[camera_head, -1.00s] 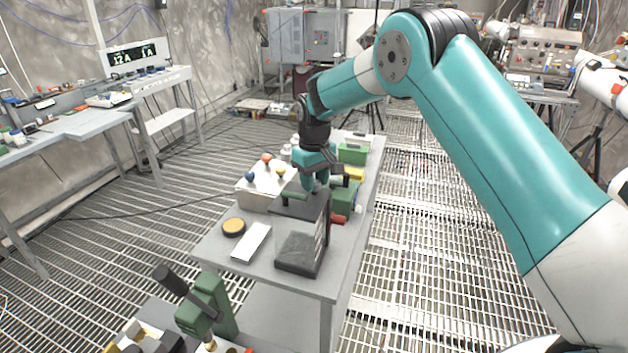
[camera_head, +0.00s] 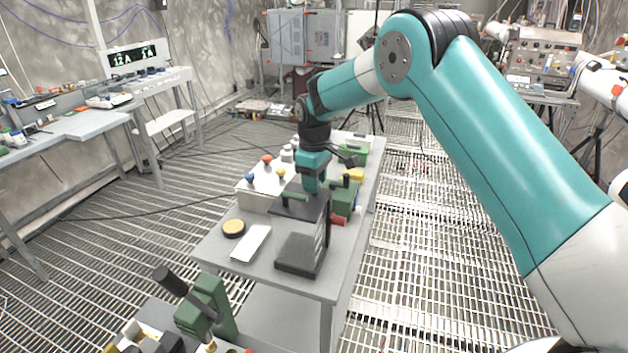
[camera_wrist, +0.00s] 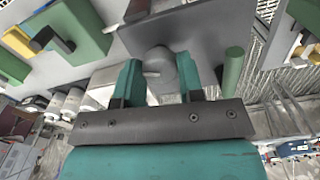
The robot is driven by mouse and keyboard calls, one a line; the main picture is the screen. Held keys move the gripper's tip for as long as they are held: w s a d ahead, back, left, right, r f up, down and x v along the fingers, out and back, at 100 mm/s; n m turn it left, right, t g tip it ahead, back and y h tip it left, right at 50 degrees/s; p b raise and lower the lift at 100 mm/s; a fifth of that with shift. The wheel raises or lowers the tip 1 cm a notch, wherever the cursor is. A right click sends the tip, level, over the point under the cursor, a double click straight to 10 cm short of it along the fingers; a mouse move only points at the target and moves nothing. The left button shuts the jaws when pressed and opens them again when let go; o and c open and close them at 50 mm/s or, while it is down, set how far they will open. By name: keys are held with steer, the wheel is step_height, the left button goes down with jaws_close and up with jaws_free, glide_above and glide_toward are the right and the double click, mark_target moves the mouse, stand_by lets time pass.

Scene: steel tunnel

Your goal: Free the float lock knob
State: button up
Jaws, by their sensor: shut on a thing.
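The grey round knob (camera_wrist: 160,66) stands on a dark grey plate (camera_wrist: 205,35) in the wrist view. My gripper (camera_wrist: 158,80) has its teal fingers on both sides of the knob and is shut on it. A green bar handle (camera_wrist: 233,68) is on the same plate, right of the fingers. In the head view my gripper (camera_head: 312,188) points down at the top of a dark stand (camera_head: 298,250), beside the green handle (camera_head: 295,197). The knob is hidden there behind my gripper. I cannot tell whether the knob has come loose.
A pale box with coloured knobs (camera_head: 258,198) stands left of my gripper. Green blocks (camera_head: 345,195) stand close on the right. A round orange-topped tin (camera_head: 233,228) and a white plate (camera_head: 251,243) lie nearer. A green lever device (camera_head: 208,308) stands in the foreground.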

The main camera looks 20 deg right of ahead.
steer(key=shift+w+r, duration=0.1)
steer(key=shift+r, duration=0.05)
steer(key=o, duration=0.9)
step_height(320, 180, up, 17)
steer(key=b, duration=0.2)
steer(key=shift+r+b, duration=0.15)
steer(key=shift+b, duration=0.15)
